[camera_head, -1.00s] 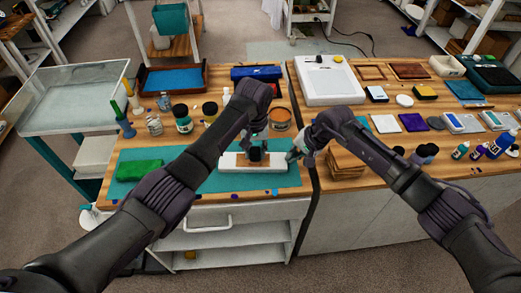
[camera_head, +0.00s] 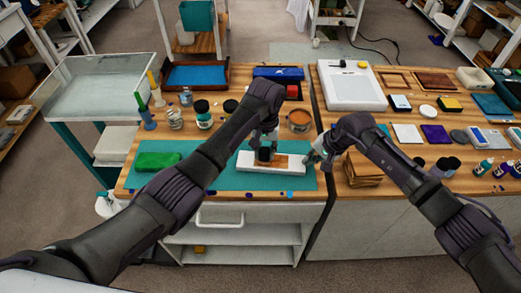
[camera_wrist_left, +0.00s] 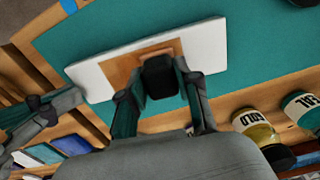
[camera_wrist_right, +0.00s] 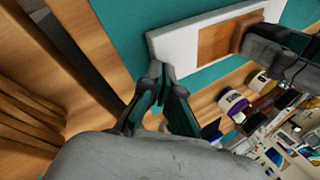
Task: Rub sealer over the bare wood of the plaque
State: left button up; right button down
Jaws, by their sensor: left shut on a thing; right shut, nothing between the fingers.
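The plaque (camera_head: 295,168) is a white slab lying flat on a teal mat (camera_head: 215,178), with a bare brown wood panel (camera_head: 281,160) in its middle. My left gripper (camera_wrist_left: 158,80) is shut on a black block (camera_wrist_left: 160,72), held over the wood. A brown edge shows under the block; whether it is a pad or darker wood I cannot tell. In the right wrist view the left gripper hides part of the wood (camera_wrist_right: 218,42). My right gripper (camera_wrist_right: 160,78) is shut and empty, at the plaque's right end; I cannot tell if it touches.
An open tin with orange-brown contents (camera_head: 299,121) stands behind the plaque. Several jars, including one labelled GOLD (camera_wrist_left: 258,128), stand behind the mat. A green cloth (camera_head: 158,161) lies at the mat's left. A stack of wooden pieces (camera_head: 362,168) is right of my right gripper.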

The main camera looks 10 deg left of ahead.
pick_arm(q)
jog(key=shift+d+r, duration=0.1)
jog(key=shift+d, duration=4.7)
jog(key=shift+s+d, duration=0.1)
jog(key=shift+d, duration=0.3)
